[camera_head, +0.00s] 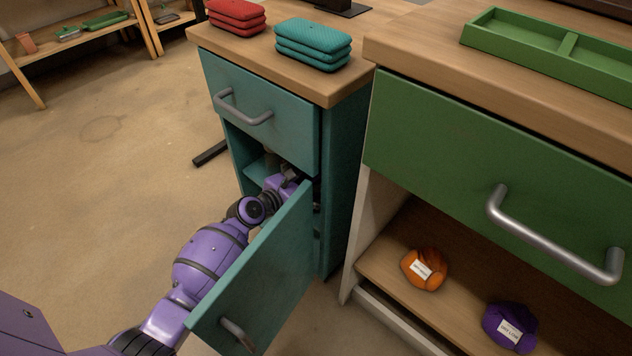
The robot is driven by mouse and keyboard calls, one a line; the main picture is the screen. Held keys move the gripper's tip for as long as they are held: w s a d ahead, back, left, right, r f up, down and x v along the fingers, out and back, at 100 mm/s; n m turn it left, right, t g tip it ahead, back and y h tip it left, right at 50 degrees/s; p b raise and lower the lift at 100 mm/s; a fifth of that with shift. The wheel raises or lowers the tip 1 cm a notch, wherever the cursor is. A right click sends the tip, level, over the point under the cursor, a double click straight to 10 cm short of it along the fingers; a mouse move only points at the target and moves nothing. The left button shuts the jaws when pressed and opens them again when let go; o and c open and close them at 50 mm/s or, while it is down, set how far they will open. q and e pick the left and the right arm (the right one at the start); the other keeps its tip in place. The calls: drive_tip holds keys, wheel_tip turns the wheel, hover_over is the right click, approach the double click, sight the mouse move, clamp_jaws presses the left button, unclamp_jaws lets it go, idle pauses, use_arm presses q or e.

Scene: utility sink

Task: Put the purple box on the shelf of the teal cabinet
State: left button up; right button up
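The teal cabinet (345,190) stands in the middle, with its drawer closed and its lower door (270,275) swung open towards me. My purple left arm comes in from the left and reaches past the door into the lower compartment. My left gripper (289,174) is inside the opening, near the shelf (262,168). Its fingertips are hidden by the door edge and the dark interior, so its opening and any load cannot be made out. No purple box can be clearly seen. My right gripper is out of view.
Red cases (236,15) and teal cases (313,44) are stacked on the cabinet top. A green cabinet (440,145) stands close on the right, with orange yarn (425,268) and purple yarn (509,326) on its open lower shelf. The floor at left is clear.

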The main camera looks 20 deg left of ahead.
use_arm(q)
drive_tip(key=o, duration=1.3)
drive_tip(key=shift+f, duration=0.15)
drive_tip(key=shift+o, duration=0.2)
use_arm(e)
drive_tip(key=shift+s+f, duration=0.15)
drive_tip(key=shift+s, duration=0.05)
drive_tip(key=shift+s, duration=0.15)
use_arm(q)
drive_tip(key=shift+s+r, duration=0.2)
drive_tip(key=shift+r, duration=0.05)
drive_tip(key=p+v, duration=0.4)
drive_tip(key=v, duration=0.7)
drive_tip(key=shift+s+p, duration=0.25)
drive_tip(key=shift+p, duration=0.1)
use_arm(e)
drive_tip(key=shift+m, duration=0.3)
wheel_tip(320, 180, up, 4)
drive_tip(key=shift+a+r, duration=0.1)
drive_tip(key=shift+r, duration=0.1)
use_arm(q)
drive_tip(key=shift+a+r, duration=0.15)
